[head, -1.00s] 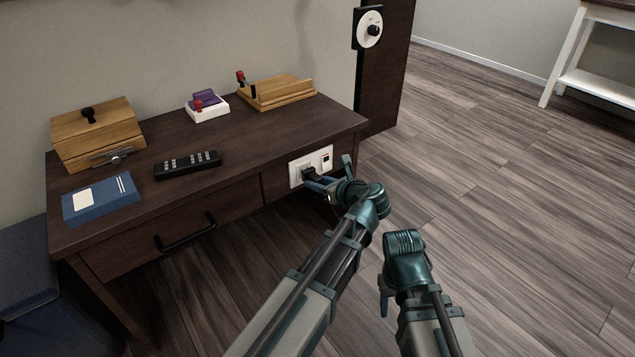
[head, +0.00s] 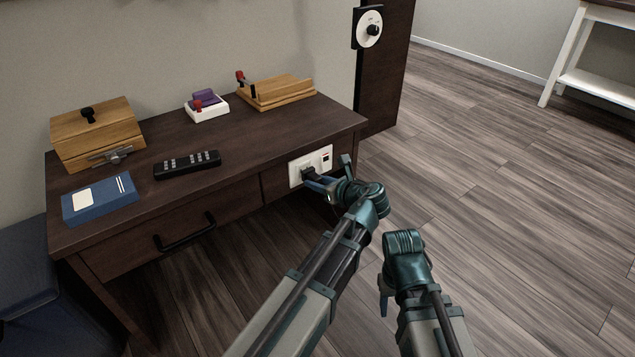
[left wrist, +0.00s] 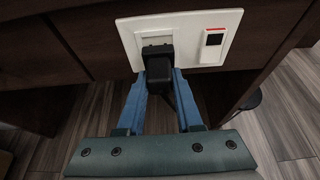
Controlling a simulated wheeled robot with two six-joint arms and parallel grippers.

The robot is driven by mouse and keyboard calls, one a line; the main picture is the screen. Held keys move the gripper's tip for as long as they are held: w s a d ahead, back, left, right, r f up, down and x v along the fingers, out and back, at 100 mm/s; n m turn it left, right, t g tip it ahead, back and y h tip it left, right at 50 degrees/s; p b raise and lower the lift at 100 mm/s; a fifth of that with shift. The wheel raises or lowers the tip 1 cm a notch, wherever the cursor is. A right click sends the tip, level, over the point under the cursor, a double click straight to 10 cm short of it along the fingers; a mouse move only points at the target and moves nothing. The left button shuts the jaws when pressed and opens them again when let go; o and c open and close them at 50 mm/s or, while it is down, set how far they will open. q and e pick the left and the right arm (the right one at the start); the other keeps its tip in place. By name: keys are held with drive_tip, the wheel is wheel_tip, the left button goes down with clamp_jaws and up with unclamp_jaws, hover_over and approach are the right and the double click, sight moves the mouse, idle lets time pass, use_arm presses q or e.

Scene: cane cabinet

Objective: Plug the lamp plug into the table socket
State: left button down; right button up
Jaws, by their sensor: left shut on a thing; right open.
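The black lamp plug (head: 310,174) is at the white table socket plate (head: 297,180) on the desk's front. In the left wrist view the plug (left wrist: 157,58) covers the lower part of the outlet on the plate (left wrist: 128,38). It looks up against the outlet; its prongs are hidden, so I cannot tell how deep it sits. My left gripper (head: 316,182) is shut on the plug, with its blue fingers (left wrist: 160,82) on either side of it. A dark cord runs down beside the right finger. My right gripper (head: 384,298) is open and empty, low over the floor.
A switch with a red top (left wrist: 213,40) is on the plate's right side. A drawer handle (head: 186,234) sticks out at left.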

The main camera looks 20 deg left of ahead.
use_arm(q)
drive_tip(key=shift+w+a, duration=0.4)
drive_tip(key=shift+a, duration=0.1)
idle(0.9)
drive_tip(key=c, duration=0.5)
unclamp_jaws()
drive_tip(key=shift+s+r, duration=0.1)
